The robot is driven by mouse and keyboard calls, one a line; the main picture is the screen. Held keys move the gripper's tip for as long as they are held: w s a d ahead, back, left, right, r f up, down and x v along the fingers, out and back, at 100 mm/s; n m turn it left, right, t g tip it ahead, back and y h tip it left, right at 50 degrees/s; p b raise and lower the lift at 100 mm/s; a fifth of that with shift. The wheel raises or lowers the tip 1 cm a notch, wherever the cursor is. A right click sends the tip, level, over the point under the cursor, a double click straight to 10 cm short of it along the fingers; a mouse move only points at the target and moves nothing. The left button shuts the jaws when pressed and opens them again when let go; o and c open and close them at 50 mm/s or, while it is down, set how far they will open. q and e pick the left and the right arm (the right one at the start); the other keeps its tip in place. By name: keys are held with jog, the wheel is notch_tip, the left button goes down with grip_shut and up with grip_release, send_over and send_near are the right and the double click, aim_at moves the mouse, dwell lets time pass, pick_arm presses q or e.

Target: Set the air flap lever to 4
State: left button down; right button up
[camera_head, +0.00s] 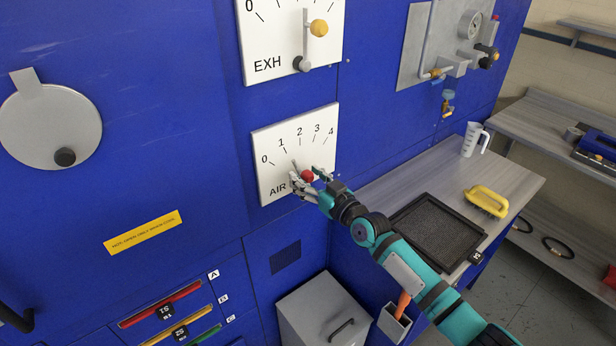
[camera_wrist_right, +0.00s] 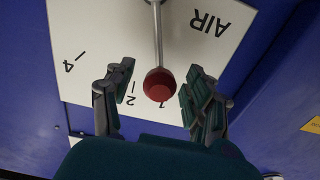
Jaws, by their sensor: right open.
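The AIR plate (camera_head: 262,148) is white, with a scale from 0 to 4, on the blue machine front. Its lever has a red ball knob (camera_head: 308,176) on a metal rod. In the right wrist view the rod (camera_wrist_right: 157,35) runs down to the red knob (camera_wrist_right: 160,84), which appears between the marks 1 and 2; the exact setting is hard to tell. My right gripper (camera_head: 311,175) is open at the knob. In the right wrist view its fingers (camera_wrist_right: 162,80) stand on either side of the knob, with gaps visible. My left gripper is not in view.
The EXH plate (camera_head: 255,40) with a yellow-knobbed lever is above the AIR plate. A grey bench (camera_head: 400,180) at right carries a black tray (camera_head: 440,262), a yellow-handled brush (camera_head: 487,200) and a measuring jug (camera_head: 472,139). A grey box (camera_head: 318,300) stands below.

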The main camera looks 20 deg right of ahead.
grip_shut()
dwell(0.3)
